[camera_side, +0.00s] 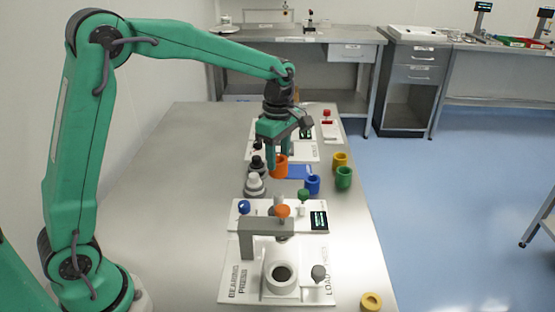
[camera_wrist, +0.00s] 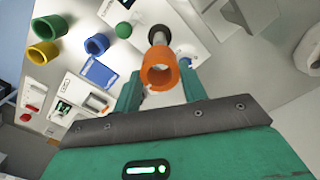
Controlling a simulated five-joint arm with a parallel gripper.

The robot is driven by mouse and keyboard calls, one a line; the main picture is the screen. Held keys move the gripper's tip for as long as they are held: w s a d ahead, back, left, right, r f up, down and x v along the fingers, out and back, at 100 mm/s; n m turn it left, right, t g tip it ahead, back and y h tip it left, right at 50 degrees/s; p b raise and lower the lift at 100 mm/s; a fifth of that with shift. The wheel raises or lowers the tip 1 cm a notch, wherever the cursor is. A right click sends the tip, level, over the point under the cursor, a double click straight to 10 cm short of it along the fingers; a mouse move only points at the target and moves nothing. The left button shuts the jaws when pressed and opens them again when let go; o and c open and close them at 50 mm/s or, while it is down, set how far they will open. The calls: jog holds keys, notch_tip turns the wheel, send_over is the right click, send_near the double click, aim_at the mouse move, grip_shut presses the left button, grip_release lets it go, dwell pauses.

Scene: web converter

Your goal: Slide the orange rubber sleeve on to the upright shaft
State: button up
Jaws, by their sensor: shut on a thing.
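The orange rubber sleeve (camera_side: 280,171) is held between the fingertips of my gripper (camera_side: 278,163), raised above the table. In the wrist view the sleeve (camera_wrist: 159,87) sits between the two green fingers of my gripper (camera_wrist: 160,90), its opening partly facing the camera. A grey upright shaft (camera_wrist: 157,36) shows just beyond the sleeve's upper rim in that view. In the side view a grey post (camera_side: 278,202), likely this shaft, stands nearer the camera than the sleeve, which appears apart from it. The shaft's lower part is hidden.
Blue (camera_side: 313,185), green (camera_side: 343,178) and yellow (camera_side: 340,161) sleeves stand to the right. A green knob (camera_side: 303,195) is close to the post. A grey press frame (camera_side: 267,226) stands nearer the camera. Grey stepped parts (camera_side: 255,184) are at left. The left table area is clear.

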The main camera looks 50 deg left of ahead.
jog(key=shift+f, duration=0.1)
send_over(278, 195)
jog(key=shift+f, duration=2.7)
jog(key=shift+f, duration=1.5)
dwell(0.6)
jog(key=shift+f, duration=2.1)
jog(key=o, duration=1)
jog(key=shift+r, duration=0.1)
jog(key=shift+r, duration=3.85)
